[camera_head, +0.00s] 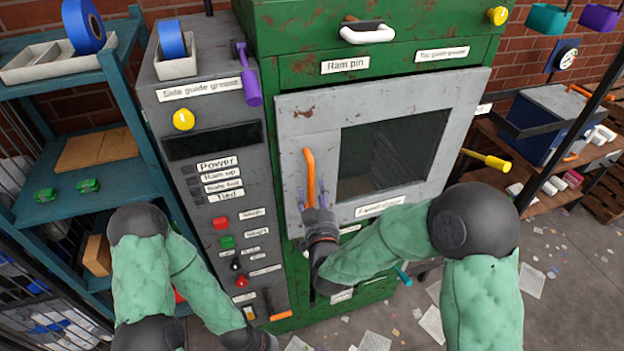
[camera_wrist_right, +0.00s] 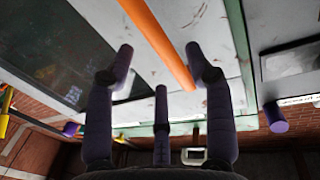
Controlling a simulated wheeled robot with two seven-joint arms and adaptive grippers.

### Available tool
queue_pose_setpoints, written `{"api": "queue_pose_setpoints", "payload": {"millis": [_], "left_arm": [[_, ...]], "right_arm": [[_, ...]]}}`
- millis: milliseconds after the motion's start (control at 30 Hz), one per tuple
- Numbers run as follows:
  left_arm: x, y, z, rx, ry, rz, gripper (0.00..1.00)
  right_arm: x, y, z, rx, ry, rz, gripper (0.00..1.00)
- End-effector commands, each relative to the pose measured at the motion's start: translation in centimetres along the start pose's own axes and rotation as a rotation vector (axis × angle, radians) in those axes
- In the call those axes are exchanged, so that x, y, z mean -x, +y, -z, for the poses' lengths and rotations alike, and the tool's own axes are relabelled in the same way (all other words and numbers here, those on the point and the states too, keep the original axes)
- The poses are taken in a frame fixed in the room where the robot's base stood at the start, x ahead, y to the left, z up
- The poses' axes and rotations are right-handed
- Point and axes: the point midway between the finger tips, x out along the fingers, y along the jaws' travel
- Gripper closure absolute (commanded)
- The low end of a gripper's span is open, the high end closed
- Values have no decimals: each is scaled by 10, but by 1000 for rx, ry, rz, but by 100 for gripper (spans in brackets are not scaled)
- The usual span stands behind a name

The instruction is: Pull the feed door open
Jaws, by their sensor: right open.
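The feed door (camera_head: 448,125) is a worn grey panel with a dark window on the front of the green machine. It looks shut in its frame. Its upright orange handle (camera_head: 310,172) is on the left side of the door. My right gripper (camera_head: 318,196) is open at the handle's lower end. In the right wrist view the handle (camera_wrist_right: 160,45) runs between the spread purple fingers (camera_wrist_right: 163,65), with no clear contact. The dark end of my left arm (camera_head: 255,341) is low at the bottom edge; its fingers are hidden.
A grey control panel (camera_head: 175,128) with buttons stands left of the door. An orange-tipped lever (camera_head: 281,316) sticks out below it. A yellow-handled lever (camera_head: 487,160) juts out right of the door. A blue shelf (camera_head: 60,219) is at the left. Papers litter the floor.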

Motion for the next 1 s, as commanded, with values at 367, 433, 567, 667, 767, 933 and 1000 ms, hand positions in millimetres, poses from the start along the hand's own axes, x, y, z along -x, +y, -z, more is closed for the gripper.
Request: {"api": "queue_pose_setpoints", "payload": {"millis": [367,433,567,667,767,933,1000], "left_arm": [[11,4,0,0,0,0,100],[11,4,0,0,0,0,100],[11,4,0,0,0,0,100],[11,4,0,0,0,0,100],[11,4,0,0,0,0,100],[11,4,0,0,0,0,100],[11,4,0,0,0,0,100]], "right_arm": [[-47,0,1,0,0,1,46],[-50,0,0,1,0,1,46],[-52,0,0,1,-1,1,46],[-52,0,0,1,-1,1,46],[-52,0,0,0,-1,1,52],[-52,0,0,0,-1,1,100],[-52,0,0,0,-1,1,100]]}}
